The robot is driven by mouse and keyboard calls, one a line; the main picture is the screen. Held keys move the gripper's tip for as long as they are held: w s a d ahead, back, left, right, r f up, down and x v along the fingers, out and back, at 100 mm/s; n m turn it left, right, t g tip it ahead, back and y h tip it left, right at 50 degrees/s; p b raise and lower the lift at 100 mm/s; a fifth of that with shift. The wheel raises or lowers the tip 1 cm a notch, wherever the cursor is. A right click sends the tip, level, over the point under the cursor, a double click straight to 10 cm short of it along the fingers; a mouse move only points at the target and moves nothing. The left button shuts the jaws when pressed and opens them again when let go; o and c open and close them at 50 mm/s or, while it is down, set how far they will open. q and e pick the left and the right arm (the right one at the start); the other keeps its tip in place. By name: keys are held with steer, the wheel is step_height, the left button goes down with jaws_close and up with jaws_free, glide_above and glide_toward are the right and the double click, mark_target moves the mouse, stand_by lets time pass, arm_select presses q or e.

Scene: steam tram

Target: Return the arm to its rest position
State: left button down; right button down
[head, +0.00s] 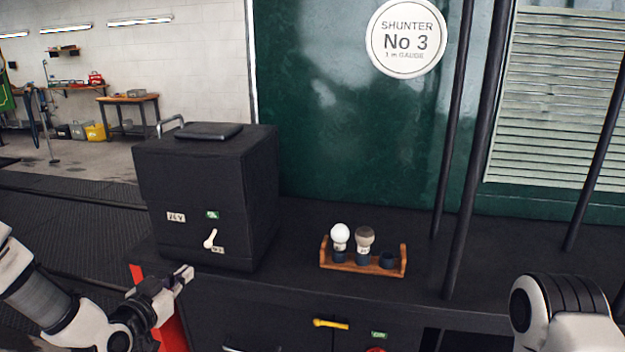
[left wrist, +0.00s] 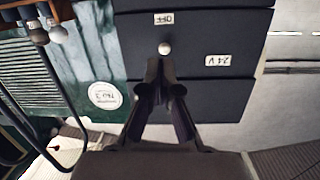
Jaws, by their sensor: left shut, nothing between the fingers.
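My left gripper (head: 184,274) is shut and empty, low in front of the black box (head: 160,245) on the bench. It also shows in the left wrist view (left wrist: 166,66), fingers together, with the box's labelled face beyond. That view is upside down. A pale lever (head: 210,238) sits on the box's front, with small labels around it; its round end (left wrist: 164,47) shows just past the fingertips in the left wrist view. The gripper appears apart from the lever. Of my right arm, only a white and black link (head: 560,310) shows at lower right; its gripper is hidden.
A wooden rack (head: 365,268) holds a white bulb (head: 340,234) and a greyish bulb (head: 364,238); its right holder looks empty. Dark vertical poles (head: 475,160) rise at the right. A yellow handle (head: 330,323) is on the bench front. A red panel (head: 172,325) stands beside my left arm.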

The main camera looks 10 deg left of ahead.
arm_select(q)
steer(key=s+d+f+m+g, duration=0.1)
steer(key=s+d+f+g, duration=0.25)
steer(key=f, duration=0.45)
steer(key=s+d+f+g, duration=0.2)
steer(key=s+f, duration=0.3)
steer(key=f, duration=0.3)
steer(key=s+d+f+m+g, duration=0.1)
steer(key=s+d+f+g, duration=0.2)
steer(key=s+f, duration=0.35)
steer(key=s+f+n+g+y, duration=0.1)
steer(key=s+f+g, duration=0.3)
steer(key=s, duration=0.5)
steer(key=s+f+n+g+y, duration=0.1)
steer(key=s+f+n+g, duration=0.3)
steer(key=s, duration=0.6)
step_height(320, 180, down, 2)
steer(key=shift+s+f, duration=0.1)
steer(key=shift+s, duration=0.2)
steer(key=c, duration=1.8)
jaws_free()
steer(key=shift+w, duration=0.1)
steer(key=shift+c, duration=0.2)
